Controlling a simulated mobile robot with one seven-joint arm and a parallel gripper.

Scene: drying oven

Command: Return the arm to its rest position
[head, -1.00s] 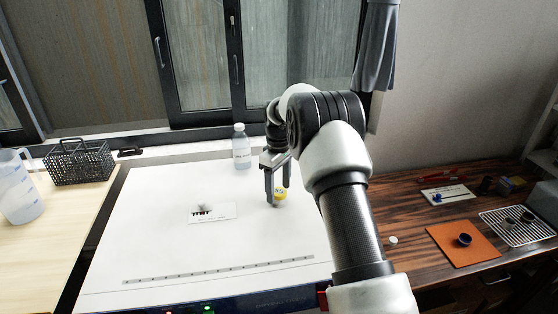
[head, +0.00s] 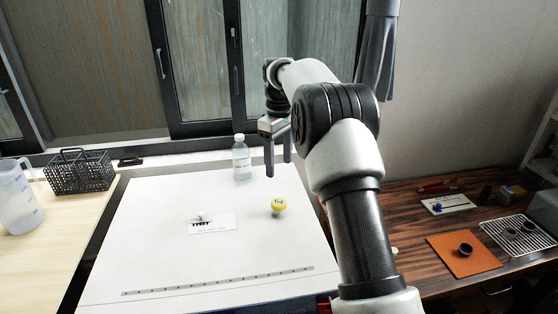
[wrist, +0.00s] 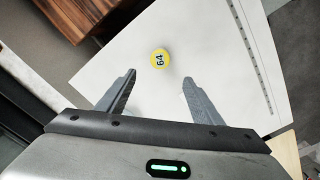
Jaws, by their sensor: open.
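My gripper (head: 278,162) is open and empty, raised above the white table top (head: 150,250). In the wrist view my gripper (wrist: 158,84) shows its two fingers spread apart. A yellow-topped piece (head: 278,206) stands on the white surface below and in front of the fingers, apart from them. In the wrist view the yellow top (wrist: 160,59) bears a number that looks like 64. My arm crosses the right of the head view and hides part of the surface's right edge.
A clear bottle (head: 241,158) stands left of my gripper near the window. A white card (head: 212,223) with a small item lies on the surface. A black basket (head: 80,172) and a jug (head: 18,197) stand left. An orange mat (head: 463,256) and a wire rack (head: 517,236) lie right.

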